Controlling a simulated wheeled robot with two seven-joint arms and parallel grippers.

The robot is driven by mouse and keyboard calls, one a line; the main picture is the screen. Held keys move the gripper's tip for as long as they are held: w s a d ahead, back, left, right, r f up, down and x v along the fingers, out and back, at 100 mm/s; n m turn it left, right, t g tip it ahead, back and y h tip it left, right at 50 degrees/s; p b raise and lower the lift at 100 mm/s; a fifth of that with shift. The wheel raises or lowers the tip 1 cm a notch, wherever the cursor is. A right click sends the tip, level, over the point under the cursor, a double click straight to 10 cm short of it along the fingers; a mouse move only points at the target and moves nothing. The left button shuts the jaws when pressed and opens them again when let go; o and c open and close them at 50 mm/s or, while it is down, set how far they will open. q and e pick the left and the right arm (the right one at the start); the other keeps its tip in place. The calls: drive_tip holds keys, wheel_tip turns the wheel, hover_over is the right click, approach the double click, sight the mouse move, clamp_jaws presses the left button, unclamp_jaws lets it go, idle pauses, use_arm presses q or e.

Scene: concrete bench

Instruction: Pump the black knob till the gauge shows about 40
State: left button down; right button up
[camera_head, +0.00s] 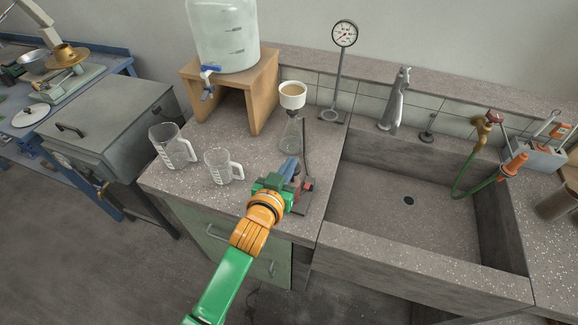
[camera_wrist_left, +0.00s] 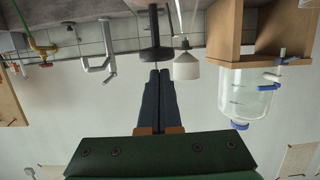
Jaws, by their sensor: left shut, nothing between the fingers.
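The gauge (camera_head: 344,35) is a round white dial on a tall grey stand at the back of the bench. Its needle is too small to read. The hand pump (camera_head: 305,187), with a red part and dark base, stands near the bench's front edge, partly behind my left gripper (camera_head: 289,168). The gripper's blue fingers are shut and empty, over the pump. In the left wrist view, which is upside down, the black knob (camera_wrist_left: 156,52) lies just beyond the tips of my left gripper (camera_wrist_left: 158,72). I cannot tell whether they touch. My right gripper is out of view.
A flask with a white funnel (camera_head: 292,95) stands behind the pump. Two clear jugs (camera_head: 172,148) (camera_head: 222,168) stand to the left. A water carboy (camera_head: 224,38) sits on a wooden stand (camera_head: 262,95). A sink (camera_head: 385,205) opens to the right.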

use_arm(q)
drive_tip(key=shift+f, duration=0.2)
